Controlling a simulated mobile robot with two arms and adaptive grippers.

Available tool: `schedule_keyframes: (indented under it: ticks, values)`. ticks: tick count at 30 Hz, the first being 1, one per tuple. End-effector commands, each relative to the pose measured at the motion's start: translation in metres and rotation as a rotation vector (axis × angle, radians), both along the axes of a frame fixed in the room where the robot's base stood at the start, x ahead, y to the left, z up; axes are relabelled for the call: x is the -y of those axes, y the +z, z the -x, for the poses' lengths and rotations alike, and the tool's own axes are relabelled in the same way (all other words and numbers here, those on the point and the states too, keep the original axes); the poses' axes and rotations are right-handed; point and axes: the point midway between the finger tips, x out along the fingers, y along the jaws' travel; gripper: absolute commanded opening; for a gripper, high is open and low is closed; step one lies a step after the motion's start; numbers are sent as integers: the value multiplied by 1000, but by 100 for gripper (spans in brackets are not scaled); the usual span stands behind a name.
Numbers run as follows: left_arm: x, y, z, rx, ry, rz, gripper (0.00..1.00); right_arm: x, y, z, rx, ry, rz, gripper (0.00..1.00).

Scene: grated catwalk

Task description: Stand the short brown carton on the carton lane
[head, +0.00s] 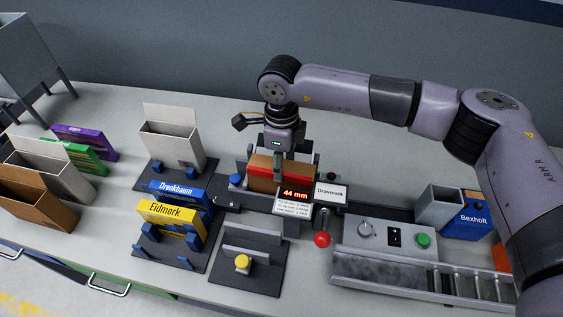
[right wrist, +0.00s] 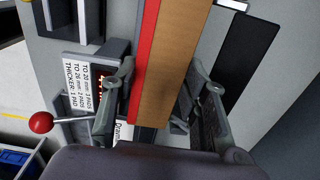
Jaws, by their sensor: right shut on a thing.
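My right gripper (head: 280,160) points down over the gauge station, shut on a brown carton with a red side (head: 272,184). In the right wrist view the gripper (right wrist: 155,95) has a finger on each side of this carton (right wrist: 176,65). I cannot tell whether its base rests on the station. Another brown carton, open-topped (head: 38,208), stands at the far left beside a white one (head: 62,178). A metal channel with rollers (head: 400,272) lies at the front right; I cannot tell whether it is the carton lane. My left gripper is not in view.
The display (head: 294,196) reads 44 mm, beside a Dravmark label (head: 331,194) and a red-knobbed lever (head: 322,240). Yellow Eidmark (head: 172,216) and blue Drenkbaum (head: 182,191) boxes stand left of the station. A control box (head: 390,238) is at right.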

Motion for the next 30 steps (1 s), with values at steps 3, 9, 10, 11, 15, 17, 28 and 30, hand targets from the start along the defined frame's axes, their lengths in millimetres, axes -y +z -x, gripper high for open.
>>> schedule_keyframes:
  ticks: [3, 9, 10, 11, 15, 17, 28, 30]
  values:
    - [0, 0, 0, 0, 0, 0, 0, 0, 0, 0, 0, 0, -1, 13]
    - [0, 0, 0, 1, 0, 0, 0, 0, 0, 0, 0, 0, -1, 13]
    - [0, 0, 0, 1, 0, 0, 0, 0, 0, 0, 1, 0, -1, 13]
    - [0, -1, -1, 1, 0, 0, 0, 0, 0, 0, 1, 0, -1, 13]
    - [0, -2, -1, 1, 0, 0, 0, -1, 0, 0, 1, 0, -1, 13]
    - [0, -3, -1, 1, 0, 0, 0, -1, 0, 0, 1, 0, -1, 13]
    - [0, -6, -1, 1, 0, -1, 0, -2, 0, 0, 1, 0, -1, 13]
    - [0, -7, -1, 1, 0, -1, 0, -2, 0, 0, 1, 0, -1, 13]
